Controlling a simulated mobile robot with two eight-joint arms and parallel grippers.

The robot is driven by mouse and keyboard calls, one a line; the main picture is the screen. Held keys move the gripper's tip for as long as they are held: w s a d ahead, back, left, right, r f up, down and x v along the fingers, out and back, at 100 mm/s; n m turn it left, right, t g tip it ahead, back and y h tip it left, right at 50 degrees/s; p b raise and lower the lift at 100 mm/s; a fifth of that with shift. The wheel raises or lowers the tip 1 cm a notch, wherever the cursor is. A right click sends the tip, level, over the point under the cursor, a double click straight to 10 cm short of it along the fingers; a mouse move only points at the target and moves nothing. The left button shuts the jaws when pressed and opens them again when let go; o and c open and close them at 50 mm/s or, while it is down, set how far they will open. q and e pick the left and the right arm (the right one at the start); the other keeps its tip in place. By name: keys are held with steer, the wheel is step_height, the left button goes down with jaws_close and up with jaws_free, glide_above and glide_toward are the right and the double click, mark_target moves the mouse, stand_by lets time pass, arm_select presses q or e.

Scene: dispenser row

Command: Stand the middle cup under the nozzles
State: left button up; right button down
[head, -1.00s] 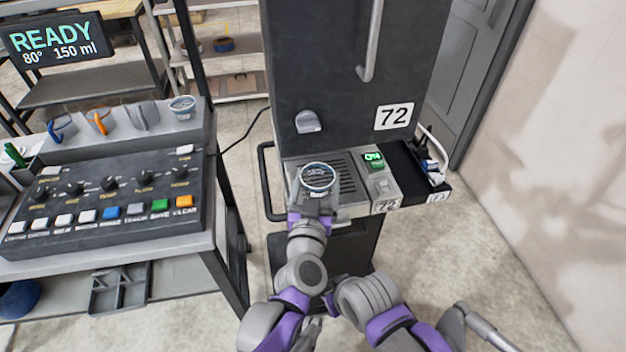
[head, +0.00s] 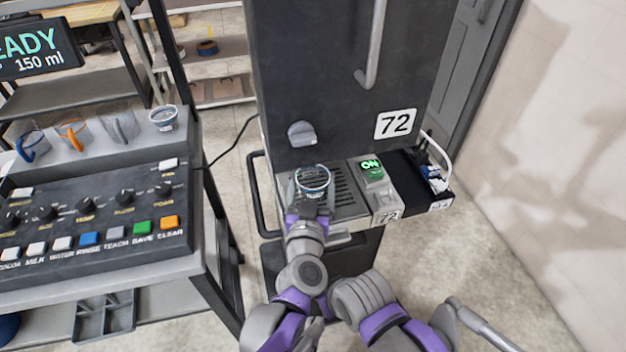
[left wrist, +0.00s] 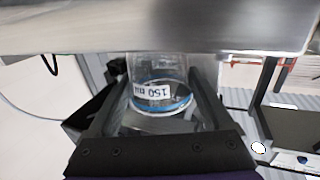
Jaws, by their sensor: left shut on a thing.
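My left gripper (head: 311,207) is shut on a clear cup (head: 313,178) with a blue band. In the left wrist view the cup (left wrist: 160,92) sits between the two fingers and its label reads 150 ml, upside down in the picture. In the head view the cup is at the left part of the slotted drip tray (head: 347,190) of the dark dispenser (head: 325,70). I cannot tell whether its base touches the tray. A grey rounded part (head: 302,133) sticks out of the dispenser front above the cup. I cannot make out the nozzles. My right gripper is not seen.
A green-lit ON switch (head: 371,165) is right of the tray. A black side rail (head: 264,195) borders the tray's left.

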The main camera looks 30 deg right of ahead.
arm_select(q)
steer(key=shift+w, duration=0.2)
steer(key=shift+s, duration=0.1)
steer(key=shift+f+b, duration=0.45)
steer(key=shift+f, duration=0.15)
steer(key=o, duration=1.3)
